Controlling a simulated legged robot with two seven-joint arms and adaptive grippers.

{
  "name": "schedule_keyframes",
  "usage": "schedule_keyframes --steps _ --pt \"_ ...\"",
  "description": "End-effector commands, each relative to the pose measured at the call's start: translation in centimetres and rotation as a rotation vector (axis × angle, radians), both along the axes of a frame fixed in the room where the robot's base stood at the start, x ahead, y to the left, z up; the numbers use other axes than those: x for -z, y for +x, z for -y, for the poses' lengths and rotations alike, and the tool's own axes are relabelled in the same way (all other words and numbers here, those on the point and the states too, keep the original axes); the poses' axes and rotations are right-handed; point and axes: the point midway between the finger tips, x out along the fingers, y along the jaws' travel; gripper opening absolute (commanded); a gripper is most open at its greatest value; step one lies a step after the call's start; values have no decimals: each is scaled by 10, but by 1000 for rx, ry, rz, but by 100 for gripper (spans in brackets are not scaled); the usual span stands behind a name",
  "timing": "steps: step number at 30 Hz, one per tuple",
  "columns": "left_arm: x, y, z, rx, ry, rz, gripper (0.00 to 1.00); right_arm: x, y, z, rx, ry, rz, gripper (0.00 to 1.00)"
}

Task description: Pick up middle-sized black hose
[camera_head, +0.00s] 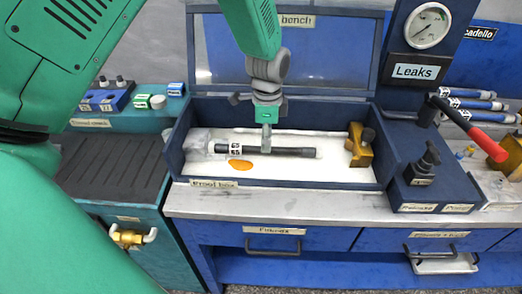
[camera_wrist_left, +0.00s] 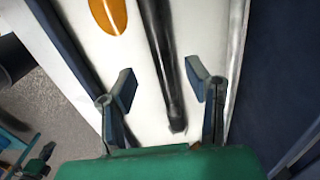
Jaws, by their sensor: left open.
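A black hose (camera_head: 292,152) lies across the white floor of the blue test bench box (camera_head: 178,150). It has a white label with black numbers near its left end. My left gripper (camera_head: 266,146) points down over the middle of the hose. In the left wrist view the gripper's two fingers (camera_wrist_left: 160,84) are apart, with the hose (camera_wrist_left: 163,55) running between them. I cannot tell how far the fingertips are above the box floor. My right gripper is not in view.
An orange spot (camera_head: 240,164) lies in front of the hose. A yellow brass fitting (camera_head: 358,150) stands at the box's right end. The box walls rise around the hose.

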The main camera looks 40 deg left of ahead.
Motion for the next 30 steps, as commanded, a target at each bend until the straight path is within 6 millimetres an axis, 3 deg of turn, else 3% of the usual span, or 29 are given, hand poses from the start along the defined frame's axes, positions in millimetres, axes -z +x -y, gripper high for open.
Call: schedule_keyframes --steps 7,16,17,20,21,30 --pt "39 1 -6 -1 -4 -3 44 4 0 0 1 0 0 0" --pt "44 0 -6 -1 -4 -1 44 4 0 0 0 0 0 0" --pt "44 0 -6 -1 -3 -2 40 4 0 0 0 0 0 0" --pt "44 1 -5 -1 -2 -2 5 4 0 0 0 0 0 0" --pt "44 0 -5 -1 -2 -2 0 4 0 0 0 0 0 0" --pt "44 1 -5 0 -4 -1 0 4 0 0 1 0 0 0"
